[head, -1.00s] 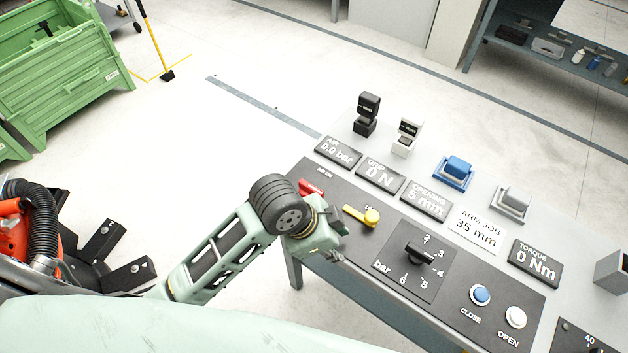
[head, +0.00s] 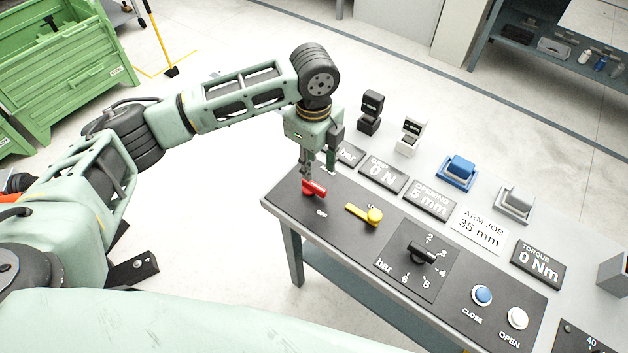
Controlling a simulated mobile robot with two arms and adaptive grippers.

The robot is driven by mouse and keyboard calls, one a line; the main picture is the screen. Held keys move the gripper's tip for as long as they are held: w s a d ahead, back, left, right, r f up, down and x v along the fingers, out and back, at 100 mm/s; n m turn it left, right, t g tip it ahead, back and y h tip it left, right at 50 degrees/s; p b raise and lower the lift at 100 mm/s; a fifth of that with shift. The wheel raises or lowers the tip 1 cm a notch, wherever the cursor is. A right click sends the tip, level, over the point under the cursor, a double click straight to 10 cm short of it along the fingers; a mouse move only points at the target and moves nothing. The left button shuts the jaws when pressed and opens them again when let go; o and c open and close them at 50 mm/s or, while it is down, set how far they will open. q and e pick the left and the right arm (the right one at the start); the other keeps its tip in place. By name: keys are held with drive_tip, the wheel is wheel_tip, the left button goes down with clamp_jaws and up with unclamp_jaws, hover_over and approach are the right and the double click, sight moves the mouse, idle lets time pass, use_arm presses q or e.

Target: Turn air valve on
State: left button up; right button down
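The red air valve handle (head: 314,188) sits at the far left corner of the black control panel (head: 345,235), with the label OFF printed on the panel just in front of it. My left gripper (head: 318,172) points down over the handle from behind. Its two fingers are apart, one close to the handle's left end and the other farther right. I cannot tell whether the near finger touches the handle. The gripper hides most of the air pressure display (head: 349,154). My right gripper is not in view.
A yellow lever (head: 366,214) is close to the right of the valve. Beyond it are a pressure knob (head: 421,252), a blue CLOSE button (head: 482,295) and a white OPEN button (head: 517,318). Displays and small fixtures line the back of the table.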

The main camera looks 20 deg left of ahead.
sight(314, 185)
use_arm(q)
wheel_tip(314, 185, down, 7)
drive_tip(key=shift+f, duration=0.2)
idle(0.3)
clamp_jaws()
